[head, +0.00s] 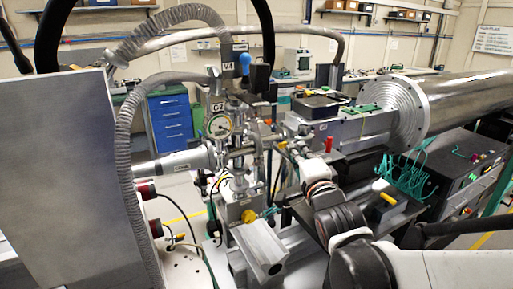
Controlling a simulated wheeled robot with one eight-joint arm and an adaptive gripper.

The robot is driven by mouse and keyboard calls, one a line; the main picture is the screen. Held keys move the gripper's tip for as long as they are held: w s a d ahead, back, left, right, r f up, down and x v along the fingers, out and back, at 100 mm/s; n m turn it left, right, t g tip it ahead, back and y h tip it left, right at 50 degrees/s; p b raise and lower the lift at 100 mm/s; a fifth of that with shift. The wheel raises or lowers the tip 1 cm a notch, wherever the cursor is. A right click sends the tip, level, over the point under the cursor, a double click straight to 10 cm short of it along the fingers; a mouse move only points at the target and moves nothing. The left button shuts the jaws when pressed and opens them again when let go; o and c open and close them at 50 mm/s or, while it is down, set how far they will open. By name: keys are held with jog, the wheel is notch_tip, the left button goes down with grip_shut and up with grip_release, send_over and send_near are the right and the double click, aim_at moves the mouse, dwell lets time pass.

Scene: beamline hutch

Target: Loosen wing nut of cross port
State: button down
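The vacuum cross assembly (238,145) stands in the middle of the head view, with a round dial gauge (219,125) on its front under a "C2" label. Metal clamps and short pipes crowd around it. I cannot make out the wing nut for certain at this size. My arm comes in from the lower right, and my gripper (290,151) points up and left at the right side of the cross. The fingertips are small and merge with the fittings behind them. I cannot tell whether they touch anything or are open.
A large grey panel (68,180) blocks the left side. A ribbed hose (124,165) runs beside it. A yellow knob (249,216) sits low on the stand. A steel tube (465,100) with a wide flange and green cables (405,175) lie to the right.

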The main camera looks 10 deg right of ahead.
jog(key=shift+f+n, duration=0.15)
jog(key=shift+n, duration=0.15)
jog(key=shift+w+d+f+n+t+y+b, duration=0.15)
jog(key=shift+n+t+y+b, duration=0.25)
jog(key=shift+n+y+b, duration=1.7)
jog(key=shift+s+d+f+n+t+y+b, duration=0.1)
jog(key=shift+d+n+t+y+b, duration=0.2)
jog(key=shift+n, duration=3.65)
jog(key=shift+w+d+f+n+t+y+b, duration=0.1)
jog(key=shift+n+t+y+b, duration=0.7)
jog(key=shift+n, duration=2.25)
jog(key=shift+g+y, duration=0.4)
jog(key=shift+y, duration=0.2)
jog(key=shift+r, duration=0.1)
jog(key=c, duration=1.8)
grip_release()
jog(key=shift+w, duration=0.15)
jog(key=shift+c, duration=0.2)
